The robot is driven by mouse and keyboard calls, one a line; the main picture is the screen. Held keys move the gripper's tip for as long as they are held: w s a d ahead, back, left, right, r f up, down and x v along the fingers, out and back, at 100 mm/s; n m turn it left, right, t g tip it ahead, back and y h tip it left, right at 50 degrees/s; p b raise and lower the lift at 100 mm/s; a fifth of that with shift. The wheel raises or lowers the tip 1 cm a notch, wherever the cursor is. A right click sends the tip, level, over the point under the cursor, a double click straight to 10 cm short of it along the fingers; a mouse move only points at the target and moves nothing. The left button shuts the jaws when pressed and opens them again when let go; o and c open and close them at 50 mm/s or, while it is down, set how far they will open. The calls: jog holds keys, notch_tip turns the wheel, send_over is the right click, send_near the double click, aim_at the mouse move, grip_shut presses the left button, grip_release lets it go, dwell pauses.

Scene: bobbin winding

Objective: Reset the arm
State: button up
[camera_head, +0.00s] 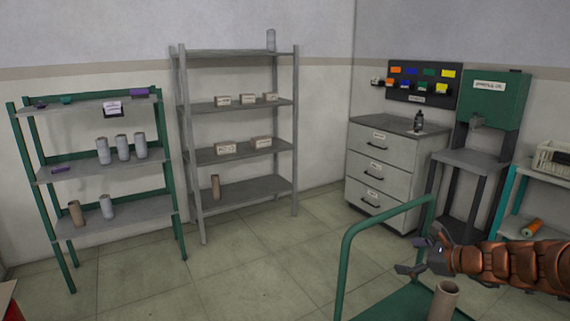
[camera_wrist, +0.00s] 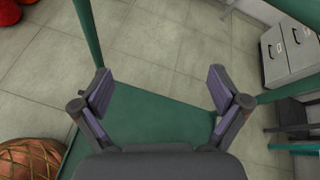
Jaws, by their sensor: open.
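My gripper (camera_head: 415,257) is at the lower right in the head view, at the end of my copper-coloured arm coming in from the right edge. Its two fingers are spread apart, with nothing between them. In the wrist view the open fingers (camera_wrist: 160,92) are over a green cart deck (camera_wrist: 160,122). The green cart (camera_head: 388,221) shows its raised handle in the head view, left of and behind my gripper. A tan tube (camera_head: 443,300) stands upright on the cart, just below my arm.
A green shelf (camera_head: 113,170) with grey and tan tubes stands left. A grey shelf (camera_head: 240,191) with small boxes is beside it. A drawer cabinet (camera_head: 378,168) and a green machine (camera_head: 494,103) stand at the back right. Open floor (camera_head: 250,265) lies before the shelves.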

jog(key=s+a+r+n+g+p, duration=0.2)
jog(key=s+a+r+n+g, duration=0.15)
jog(key=s+a+n, duration=0.5)
jog(key=s+a+r+n+g+p, duration=0.25)
jog(key=s+a+n+g, duration=0.2)
jog(key=s+a, duration=0.7)
jog(key=s+d+n+g+h+p, duration=0.1)
jog(key=s+n, duration=0.3)
jog(key=s, duration=0.4)
jog(key=s+d+r+n+g+h+p, duration=0.1)
jog(key=s+n+h, duration=0.3)
jog(key=s, duration=0.4)
jog(key=s+d+r+n+g+h+p, duration=0.1)
jog(key=s+d+n+h+p, duration=0.1)
jog(key=s, duration=0.6)
jog(key=shift+d+n+g+h, duration=0.4)
jog(key=shift+d+n, duration=0.05)
jog(key=shift+n, duration=0.45)
jog(key=shift+d, duration=0.1)
